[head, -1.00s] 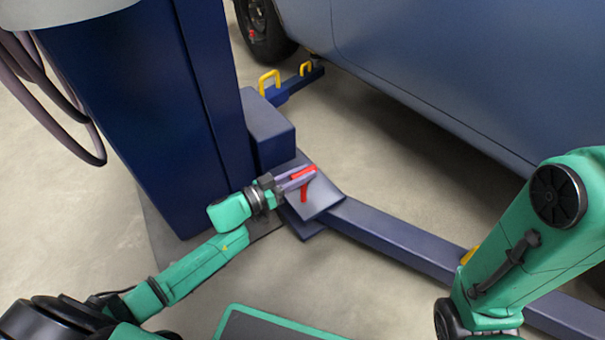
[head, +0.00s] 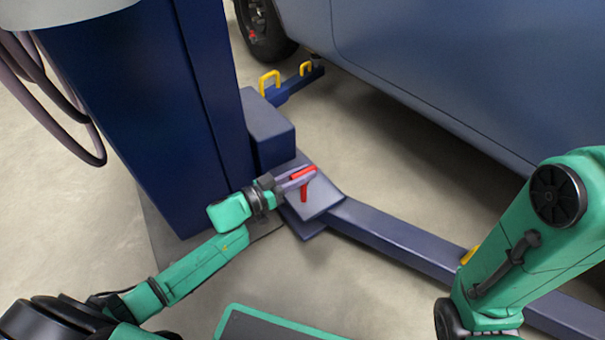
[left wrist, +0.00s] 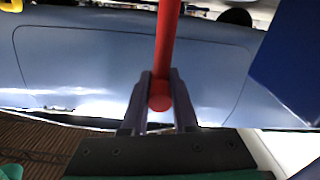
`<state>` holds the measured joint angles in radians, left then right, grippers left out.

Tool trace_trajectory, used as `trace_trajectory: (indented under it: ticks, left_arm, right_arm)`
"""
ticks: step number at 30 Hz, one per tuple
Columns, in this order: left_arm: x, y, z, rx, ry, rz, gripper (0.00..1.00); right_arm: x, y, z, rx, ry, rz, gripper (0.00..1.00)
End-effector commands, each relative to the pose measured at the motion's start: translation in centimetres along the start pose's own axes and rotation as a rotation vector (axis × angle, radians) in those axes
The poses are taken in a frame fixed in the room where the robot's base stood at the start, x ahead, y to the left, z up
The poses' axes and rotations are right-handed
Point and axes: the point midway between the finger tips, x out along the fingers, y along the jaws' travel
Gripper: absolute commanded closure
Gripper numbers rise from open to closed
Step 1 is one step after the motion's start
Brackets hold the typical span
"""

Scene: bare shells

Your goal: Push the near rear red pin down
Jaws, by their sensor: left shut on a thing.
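The red pin (head: 304,192) has a crossbar and an upright shaft, and stands at the pivot plate (head: 322,199) of the blue lift arm beside the post. My left gripper (head: 303,175) is at the top of the pin, its fingers shut on the crossbar. In the left wrist view the red bar (left wrist: 166,45) runs between the two fingers (left wrist: 160,100) of my left gripper. The fingers hide part of the bar. How deep the shaft sits in the plate is hard to tell. My right arm is at the right edge; its gripper is out of view.
The dark blue post (head: 150,120) stands just left of the plate, with a blue block (head: 268,128) behind it. The blue lift arm (head: 400,240) runs to the lower right. A car (head: 460,70) hangs over the right side. Grey floor lies open in front.

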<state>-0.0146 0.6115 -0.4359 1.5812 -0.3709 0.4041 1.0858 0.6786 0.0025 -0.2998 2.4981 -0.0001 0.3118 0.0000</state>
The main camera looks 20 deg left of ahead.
Motion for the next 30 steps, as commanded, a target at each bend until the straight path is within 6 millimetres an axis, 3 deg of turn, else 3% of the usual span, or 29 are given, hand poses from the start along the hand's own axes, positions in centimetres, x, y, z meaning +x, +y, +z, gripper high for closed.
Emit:
trace_trajectory:
  ticks: [5,13,21,22,24,30]
  left_arm:
    - [0.0,0.0,0.3,-0.002,-0.002,0.001,1.0]
    - [0.0,-0.7,4.0,-0.003,-0.003,0.001,1.0]
    - [-0.1,-0.8,4.2,-0.002,-0.007,-0.001,1.0]
    - [-0.1,-0.8,4.2,-0.002,-0.008,-0.001,0.65]
    - [-0.1,-0.8,4.2,-0.002,-0.007,-0.001,0.43]
    - [-0.1,-0.8,4.0,-0.001,-0.003,-0.001,0.43]
  right_arm:
    - [-0.1,0.0,0.0,0.0,0.0,0.0,0.5]
    - [-1.3,-0.3,-0.4,0.0,-0.002,0.0,0.5]
    - [-1.0,-0.3,-0.5,-0.001,0.004,-0.002,0.5]
    - [-1.0,-0.3,-0.5,-0.001,0.005,-0.002,0.5]
    - [-1.0,-0.3,-0.6,-0.001,0.007,-0.003,0.5]
    - [-0.9,-0.3,-0.6,-0.001,0.007,-0.003,0.5]
